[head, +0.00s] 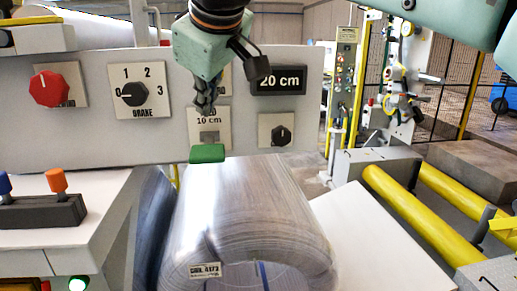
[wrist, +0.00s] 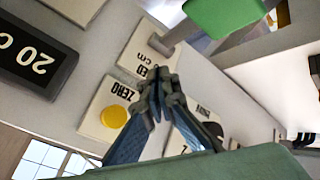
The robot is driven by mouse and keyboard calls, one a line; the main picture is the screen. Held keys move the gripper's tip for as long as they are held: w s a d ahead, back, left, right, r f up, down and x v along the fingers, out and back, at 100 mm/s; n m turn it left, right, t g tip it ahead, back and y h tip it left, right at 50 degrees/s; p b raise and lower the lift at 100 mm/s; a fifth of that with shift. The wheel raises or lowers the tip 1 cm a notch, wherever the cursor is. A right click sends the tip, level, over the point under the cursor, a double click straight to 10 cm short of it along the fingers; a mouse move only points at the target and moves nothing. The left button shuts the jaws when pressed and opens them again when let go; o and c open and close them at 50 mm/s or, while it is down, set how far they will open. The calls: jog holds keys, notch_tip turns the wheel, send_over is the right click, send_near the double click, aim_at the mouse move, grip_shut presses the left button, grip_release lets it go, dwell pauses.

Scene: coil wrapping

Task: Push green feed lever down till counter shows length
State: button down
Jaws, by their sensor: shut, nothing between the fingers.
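The green feed lever knob (head: 207,153) sticks out below the feed plate (head: 198,135), just above the coil's upper edge. It also shows in the wrist view (wrist: 222,16), with part of its grey stem. The dark counter (head: 278,80) reads 20 cm; it is upside down in the wrist view (wrist: 35,57). My gripper (head: 204,112) is in front of the panel, above the lever knob in the head view and apart from it. In the wrist view its closed fingers (wrist: 165,82) meet at the tips, with nothing between them and apart from the knob.
A big wrapped coil (head: 245,200) lies below the panel. A brake dial (head: 142,92), a red knob (head: 50,88) and a small black knob (head: 281,135) are on the panel. A yellow zero button (wrist: 114,116) shows beside my fingers. Orange and blue levers stand at left.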

aim_at(206, 137)
jog(key=shift+w+a+f, duration=0.1)
jog(key=shift+a+f, duration=0.1)
jog(key=shift+f, duration=0.6)
jog(key=shift+s+d+f+b, duration=0.25)
jog(key=shift+d+f+b, duration=0.1)
jog(key=shift+b, duration=0.1)
jog(key=shift+a+f, duration=0.1)
dwell(0.4)
jog(key=shift+f+b, duration=0.35)
jog(key=shift+f, duration=0.05)
jog(key=shift+f+b, duration=0.5)
jog(key=shift+f, duration=0.1)
dwell(0.7)
jog(key=shift+r, duration=0.1)
dwell(0.4)
jog(key=shift+r+p, duration=0.95)
jog(key=shift+p, duration=0.1)
